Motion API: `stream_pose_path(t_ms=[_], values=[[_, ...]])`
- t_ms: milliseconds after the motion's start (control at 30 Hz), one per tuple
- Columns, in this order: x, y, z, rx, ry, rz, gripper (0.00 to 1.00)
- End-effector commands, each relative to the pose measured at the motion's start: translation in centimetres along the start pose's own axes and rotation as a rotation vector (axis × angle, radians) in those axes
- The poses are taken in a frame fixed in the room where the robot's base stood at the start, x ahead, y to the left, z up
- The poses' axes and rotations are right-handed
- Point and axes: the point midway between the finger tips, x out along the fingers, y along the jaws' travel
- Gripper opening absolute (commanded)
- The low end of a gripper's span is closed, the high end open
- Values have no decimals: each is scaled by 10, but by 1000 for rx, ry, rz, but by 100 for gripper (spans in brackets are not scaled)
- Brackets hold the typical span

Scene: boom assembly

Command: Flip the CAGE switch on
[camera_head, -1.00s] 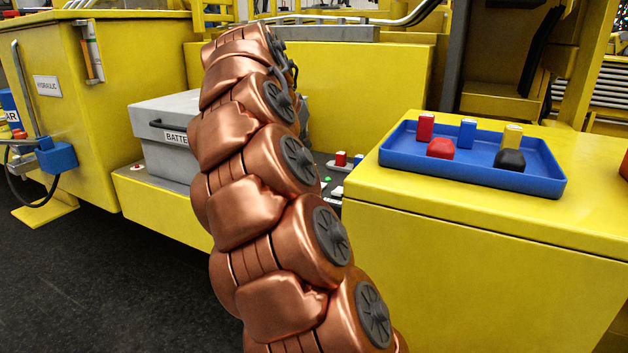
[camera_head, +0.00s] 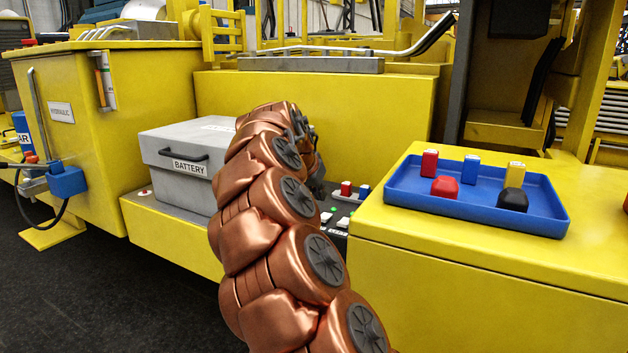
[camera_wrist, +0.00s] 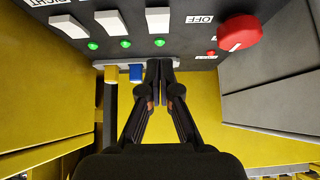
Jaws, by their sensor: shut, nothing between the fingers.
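A dark control panel (camera_wrist: 185,40) fills the top of the wrist view. It carries several white rocker switches, among them a left one (camera_wrist: 68,25), a middle one (camera_wrist: 110,22) and a right one (camera_wrist: 158,18), with green lights below them. No CAGE label is readable, so I cannot tell which switch is CAGE. My gripper (camera_wrist: 160,66) is shut and empty, its fingertips just below the right switch in the picture; I cannot tell whether they touch the panel. In the head view the panel (camera_head: 335,217) is partly hidden behind my arm.
A red knob (camera_wrist: 240,33) stands out on the panel, right of the fingers. A yellow block (camera_wrist: 111,74) and a blue block (camera_wrist: 136,73) sit left of them. The grey battery box (camera_head: 180,185) and yellow cabinet (camera_head: 440,270) flank the panel. A blue tray (camera_head: 420,203) rests on the cabinet.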

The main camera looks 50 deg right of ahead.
Motion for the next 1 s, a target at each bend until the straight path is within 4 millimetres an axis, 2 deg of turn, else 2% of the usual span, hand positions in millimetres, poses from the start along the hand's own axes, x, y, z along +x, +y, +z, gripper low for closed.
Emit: stream_pose_path(t_ms=[100, 433, 1000], values=[[18, 1, 1, 1, -3, 2, 0], [38, 0, 23, 0, -3, 1, 0], [45, 1, 29, 1, -1, 1, 0]])
